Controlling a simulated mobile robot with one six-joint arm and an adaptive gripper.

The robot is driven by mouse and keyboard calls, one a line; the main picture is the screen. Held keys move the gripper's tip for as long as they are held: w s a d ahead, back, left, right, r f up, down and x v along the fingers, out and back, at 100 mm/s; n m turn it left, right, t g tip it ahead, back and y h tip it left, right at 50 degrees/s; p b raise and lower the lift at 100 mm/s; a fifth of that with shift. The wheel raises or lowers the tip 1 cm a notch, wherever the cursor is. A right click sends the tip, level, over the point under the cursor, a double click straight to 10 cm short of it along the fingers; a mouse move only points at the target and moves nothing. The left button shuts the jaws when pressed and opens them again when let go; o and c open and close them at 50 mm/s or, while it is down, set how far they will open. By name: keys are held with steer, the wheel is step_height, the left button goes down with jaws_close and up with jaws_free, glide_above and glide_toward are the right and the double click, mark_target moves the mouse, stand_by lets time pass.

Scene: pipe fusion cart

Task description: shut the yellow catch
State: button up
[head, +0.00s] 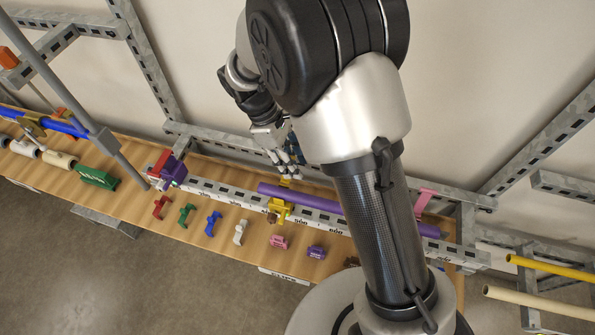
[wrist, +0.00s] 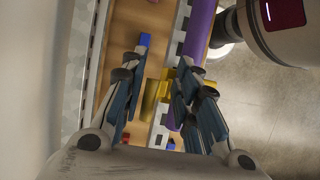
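The yellow catch (head: 280,210) sits on the slotted grey rail along the bench, at the purple pipe. A small yellow part (head: 285,183) shows on the far side of the pipe, just under my fingertips. In the wrist view the yellow catch (wrist: 167,84) lies between my fingers, nearer the right one, with a darker olive-yellow piece beside it. My gripper (head: 285,165) is above the pipe, pointing down at the catch. Its fingers are apart and hold nothing in the wrist view (wrist: 153,78). The right finger hides part of the catch. I cannot tell whether the fingers touch it.
The purple pipe (head: 330,208) runs along the rail (head: 215,190). A pink catch (head: 424,197) stands up farther right. Several coloured clips, including a blue one (head: 212,223) and a white one (head: 240,232), lie along the bench front. A red and purple block (head: 168,169) stands left.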

steer(key=shift+x, duration=1.7)
steer(key=shift+c, duration=0.6)
